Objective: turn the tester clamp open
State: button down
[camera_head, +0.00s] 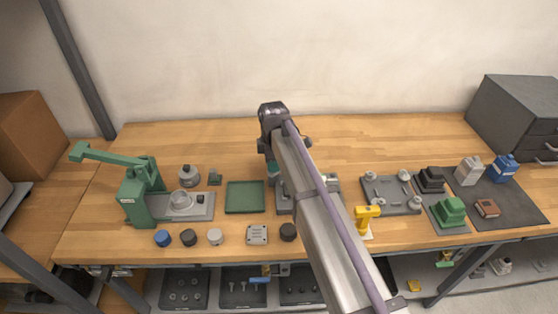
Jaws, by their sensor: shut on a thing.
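The tester (284,204) is a grey fixture at the middle of the bench, and my arm crosses over it from the front right. Its left edge and a light block (331,182) at its right side show beside the arm. My gripper (270,160) points down over the tester and is mostly hidden by my own arm. It is shut on the tester clamp, but the fingertips and the clamp are covered, so the clamp's angle cannot be told. A small teal part (272,170) shows at the arm's left edge.
A green press (139,203) stands left, with a green tray (245,197) between it and the tester. Several round parts and a square plate (257,235) line the front. A yellow tool (366,217) stands close right of my arm. A grey fixture plate (392,197) lies farther right.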

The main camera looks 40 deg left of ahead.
jog(key=c, duration=0.8)
grip_release()
jog(key=shift+o, duration=0.2)
notch_tip(320, 180, up, 11)
jog(key=p, duration=1)
jog(key=shift+p, duration=0.4)
jog(key=shift+f, duration=0.1)
